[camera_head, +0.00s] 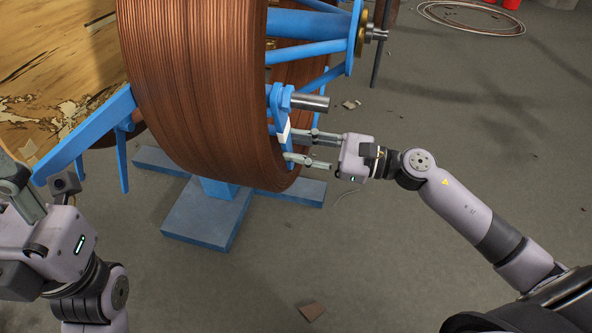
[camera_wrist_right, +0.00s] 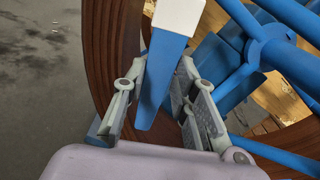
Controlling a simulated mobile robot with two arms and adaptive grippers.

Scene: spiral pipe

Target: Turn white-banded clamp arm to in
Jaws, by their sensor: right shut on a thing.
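The white-banded clamp arm (camera_head: 284,131) is a blue bar with a white band, on the right face of the copper coil's blue reel. It hangs downward, slightly tilted, from a pivot beside a grey metal pin. In the right wrist view the clamp arm (camera_wrist_right: 160,75) lies between the two fingers, white band above and blue tip below. My right gripper (camera_head: 287,147) comes from the right and is shut on the clamp arm's lower end. My left gripper (camera_head: 38,200) is at the lower left edge, away from the clamp arm; its fingers are partly cut off.
The large copper coil (camera_head: 195,90) stands close beside the right gripper's fingertips. Blue spokes (camera_head: 310,48) and a hub are above. A blue stand foot (camera_head: 205,215) rests on the floor below. A wooden panel (camera_head: 55,60) is at left. The floor at right is mostly clear.

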